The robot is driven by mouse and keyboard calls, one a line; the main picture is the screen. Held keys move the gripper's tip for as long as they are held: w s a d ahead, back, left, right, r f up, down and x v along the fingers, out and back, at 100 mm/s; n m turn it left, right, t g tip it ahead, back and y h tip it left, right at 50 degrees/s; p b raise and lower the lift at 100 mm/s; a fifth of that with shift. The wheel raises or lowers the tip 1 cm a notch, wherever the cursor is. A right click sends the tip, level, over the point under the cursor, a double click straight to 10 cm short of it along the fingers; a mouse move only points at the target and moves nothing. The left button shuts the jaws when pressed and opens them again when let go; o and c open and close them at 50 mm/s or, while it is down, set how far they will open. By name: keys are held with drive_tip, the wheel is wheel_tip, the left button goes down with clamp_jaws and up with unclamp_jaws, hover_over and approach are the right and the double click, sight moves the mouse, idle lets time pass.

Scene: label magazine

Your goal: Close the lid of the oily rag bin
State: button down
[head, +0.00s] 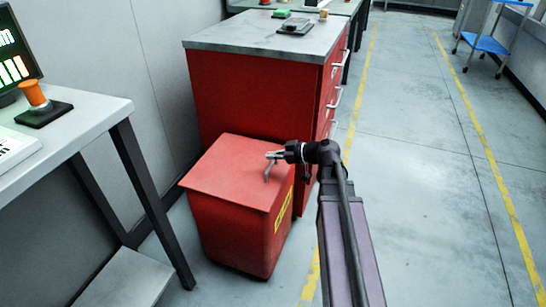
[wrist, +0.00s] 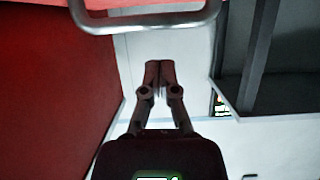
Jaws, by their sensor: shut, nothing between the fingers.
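The oily rag bin (head: 230,235) is a red box with a yellow label on its right side, standing on the floor against the red cabinet. Its red lid (head: 225,168) lies across the top, about level and looking closed; a small gap cannot be ruled out. A grey metal handle (head: 268,172) is at the lid's right part; the handle (wrist: 150,25) also shows at the top of the wrist view, with a strip of red behind it. My gripper (head: 270,156) is shut and empty, just over the lid by the handle. Its closed fingertips (wrist: 158,68) appear apart from the handle.
The red drawer cabinet (head: 255,90) stands directly behind the bin. A table (head: 85,118) with an orange-knobbed device (head: 35,95) is at the left, its dark leg close to the bin. A blue cart (head: 485,43) stands far right. The floor at right is clear.

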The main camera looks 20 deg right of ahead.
drive_tip(key=s+d+b, duration=0.1)
drive_tip(key=s+d, duration=0.4)
drive_tip(key=d, duration=0.2)
drive_tip(key=shift+s+d+f, duration=0.15)
drive_tip(key=shift+s+d, duration=0.15)
drive_tip(key=shift+s, duration=0.1)
idle(0.6)
